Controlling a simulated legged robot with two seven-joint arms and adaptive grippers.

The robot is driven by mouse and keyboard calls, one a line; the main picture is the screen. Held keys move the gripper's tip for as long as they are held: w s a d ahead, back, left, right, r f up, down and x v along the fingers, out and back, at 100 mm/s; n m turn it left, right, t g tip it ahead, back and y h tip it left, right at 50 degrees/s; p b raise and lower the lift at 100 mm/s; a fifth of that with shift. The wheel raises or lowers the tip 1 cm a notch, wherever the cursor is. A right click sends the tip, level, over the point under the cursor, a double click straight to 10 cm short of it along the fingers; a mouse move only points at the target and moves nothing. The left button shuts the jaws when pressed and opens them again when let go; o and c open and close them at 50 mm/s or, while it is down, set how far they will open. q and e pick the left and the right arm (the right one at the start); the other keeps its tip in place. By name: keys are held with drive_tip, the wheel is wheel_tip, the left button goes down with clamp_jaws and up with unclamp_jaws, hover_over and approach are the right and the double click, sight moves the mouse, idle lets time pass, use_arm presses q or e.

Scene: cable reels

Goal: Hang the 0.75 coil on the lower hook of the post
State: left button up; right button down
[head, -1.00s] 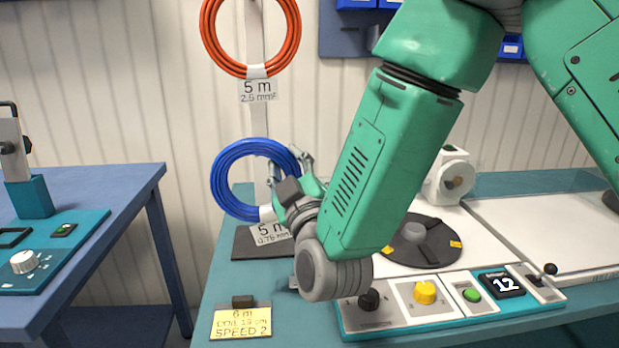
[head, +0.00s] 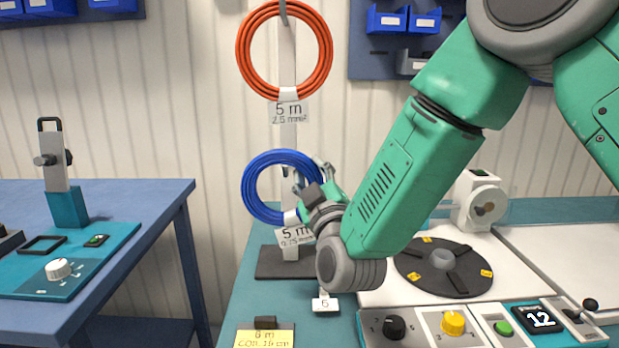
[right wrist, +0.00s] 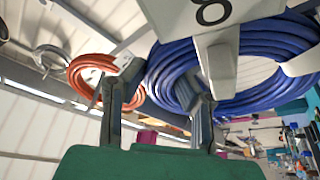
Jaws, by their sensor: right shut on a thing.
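The blue coil (head: 262,164) carries a tag (head: 295,236) reading 5 m and 0.75 mm². It is upright in front of the grey post (head: 289,133). My right gripper (head: 312,178) is shut on the coil's right side; the coil (right wrist: 240,72) also shows large in the right wrist view, beyond my fingers (right wrist: 155,105). An orange coil (head: 244,50), tagged 5 m 2.5 mm², hangs from the upper hook (head: 283,12). My left gripper is out of view.
The post's dark base (head: 275,263) stands on the teal bench, near a small card marked 5 (head: 325,304) and a yellow note (head: 265,338). A black turntable (head: 443,268) and control panel (head: 440,328) lie right. A blue table (head: 130,205) stands left, across a gap.

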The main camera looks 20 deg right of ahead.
drive_tip(key=w+d+f+b, duration=0.2)
drive_tip(key=w, duration=0.4)
drive_tip(key=shift+w+d+f, duration=0.15)
drive_tip(key=shift+w+f, duration=0.05)
drive_tip(key=shift+f, duration=0.15)
idle(0.4)
drive_tip(key=c, duration=0.5)
unclamp_jaws()
drive_tip(key=shift+f, duration=0.1)
drive_tip(key=shift+s, duration=0.1)
drive_tip(key=shift+s+a, duration=0.5)
drive_tip(key=shift+s, duration=1.25)
drive_tip(key=shift+s+a, duration=0.55)
drive_tip(key=shift+s, duration=1.2)
drive_tip(key=shift+s+a, duration=0.5)
drive_tip(key=shift+s, duration=1.25)
